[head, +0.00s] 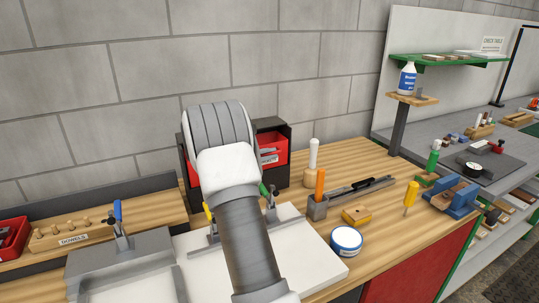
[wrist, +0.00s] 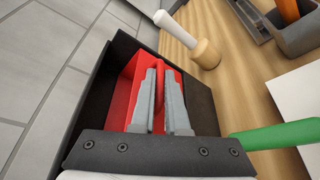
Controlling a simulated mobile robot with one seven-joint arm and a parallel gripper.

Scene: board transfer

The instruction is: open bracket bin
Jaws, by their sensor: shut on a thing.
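A red bin (wrist: 125,92) sits in a black housing (wrist: 195,98) in the wrist view. My gripper (wrist: 162,78) is shut on the red bin's upright red handle, with a grey finger on each side. In the head view my forearm and wrist hide the gripper and the middle of the housing (head: 285,128). A red bin front (head: 272,142) with a pale label shows at the housing's right side. I cannot read the label or tell how far the gripped bin is pulled out.
A green clamp handle (wrist: 280,135) is close to my gripper.

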